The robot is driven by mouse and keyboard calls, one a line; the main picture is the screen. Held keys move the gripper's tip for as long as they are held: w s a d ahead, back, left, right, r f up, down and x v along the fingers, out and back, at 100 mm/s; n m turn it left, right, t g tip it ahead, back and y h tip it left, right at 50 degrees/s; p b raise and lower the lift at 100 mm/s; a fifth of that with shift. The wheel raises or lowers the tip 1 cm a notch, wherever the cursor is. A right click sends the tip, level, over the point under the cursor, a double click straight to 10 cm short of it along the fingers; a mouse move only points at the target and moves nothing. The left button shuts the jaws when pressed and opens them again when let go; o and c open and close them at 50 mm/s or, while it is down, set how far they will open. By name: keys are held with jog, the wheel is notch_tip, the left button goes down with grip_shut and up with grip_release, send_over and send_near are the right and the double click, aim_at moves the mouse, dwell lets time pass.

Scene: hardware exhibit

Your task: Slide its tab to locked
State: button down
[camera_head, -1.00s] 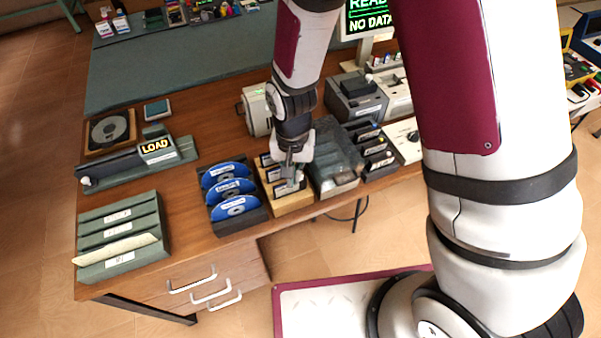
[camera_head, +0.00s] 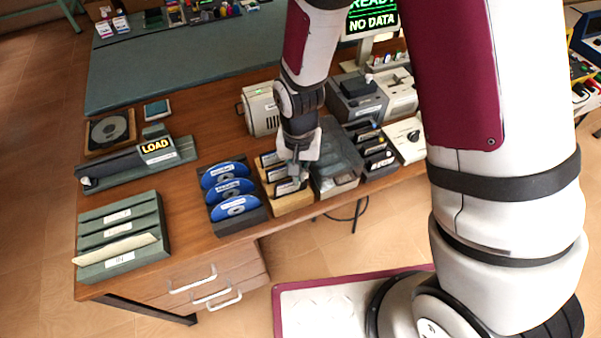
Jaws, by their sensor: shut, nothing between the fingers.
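My gripper (camera_head: 297,172) is shut and points down over a light wooden rack (camera_head: 293,203) near the front of the desk. The rack holds a few dark cartridges with pale labels, one of them the front cartridge (camera_head: 286,187). The fingertips are at the right part of the rack, close to the cartridges; I cannot tell whether they touch one. A tab is too small to make out from here, and the gripper partly hides the cartridges' right ends.
Left of the rack is a dark holder with blue discs (camera_head: 235,207). Right of it are a clear-lidded grey box (camera_head: 337,165) and a black rack of cartridges (camera_head: 379,160). A beige device (camera_head: 261,109) stands behind. A green tray (camera_head: 120,240) lies far left.

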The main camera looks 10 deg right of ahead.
jog(key=shift+a, duration=0.25)
notch_tip(320, 180, up, 7)
jog(key=p, duration=0.3)
jog(key=shift+p, duration=0.35)
dwell(0.6)
